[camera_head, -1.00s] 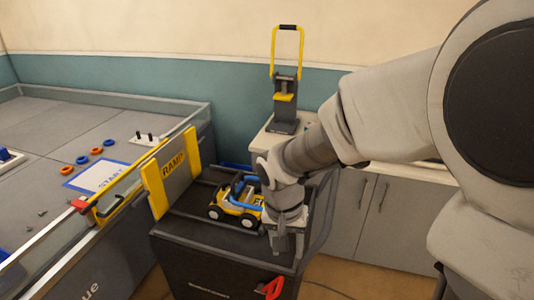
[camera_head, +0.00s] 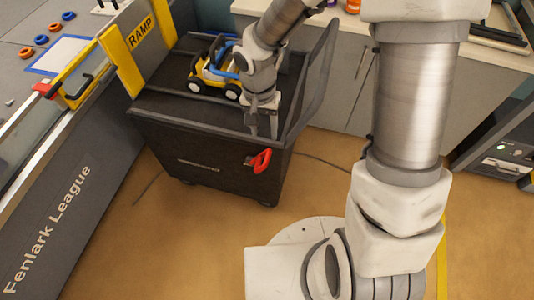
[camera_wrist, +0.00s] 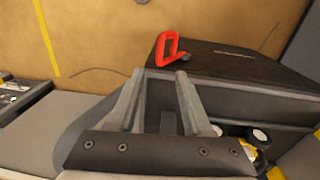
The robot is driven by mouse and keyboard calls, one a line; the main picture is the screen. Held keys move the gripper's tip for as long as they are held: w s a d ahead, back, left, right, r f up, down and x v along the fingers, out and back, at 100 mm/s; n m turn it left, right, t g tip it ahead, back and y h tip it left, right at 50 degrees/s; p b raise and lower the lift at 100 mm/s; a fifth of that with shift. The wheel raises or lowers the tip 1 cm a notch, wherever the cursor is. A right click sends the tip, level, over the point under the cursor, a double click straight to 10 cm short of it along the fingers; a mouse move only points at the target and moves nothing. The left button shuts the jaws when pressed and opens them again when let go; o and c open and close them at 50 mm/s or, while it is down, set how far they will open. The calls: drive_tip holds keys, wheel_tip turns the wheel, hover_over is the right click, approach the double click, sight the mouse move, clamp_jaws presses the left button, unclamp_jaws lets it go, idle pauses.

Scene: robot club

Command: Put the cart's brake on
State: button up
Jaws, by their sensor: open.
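The black cart (camera_head: 165,128) stands beside the game table. A red looped lever (camera_head: 258,160), which looks like its brake, sticks out of the cart's front face near the right corner. My gripper (camera_head: 263,125) is over the front right part of the cart, pointing down, behind and above the lever. In the wrist view my gripper (camera_wrist: 160,80) is open with nothing between its fingers. The red lever (camera_wrist: 170,47) shows there beyond the fingertips, apart from them.
A yellow and blue toy vehicle (camera_head: 215,72) sits on the cart, left of my gripper. The cart's tall handle (camera_head: 318,75) rises on the right. The floor (camera_head: 190,235) before the cart is mostly clear.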

sight(267, 157)
drive_tip(key=f+b, duration=0.1)
drive_tip(key=f, duration=0.2)
drive_tip(key=f+b, duration=0.1)
drive_tip(key=f, duration=0.3)
drive_tip(key=f+b, duration=0.1)
drive_tip(key=f, duration=0.3)
drive_tip(key=shift+s+d+f+b, duration=0.15)
drive_tip(key=shift+d+f+b, duration=0.1)
drive_tip(key=shift+d+b, duration=0.1)
clamp_jaws()
idle(0.7)
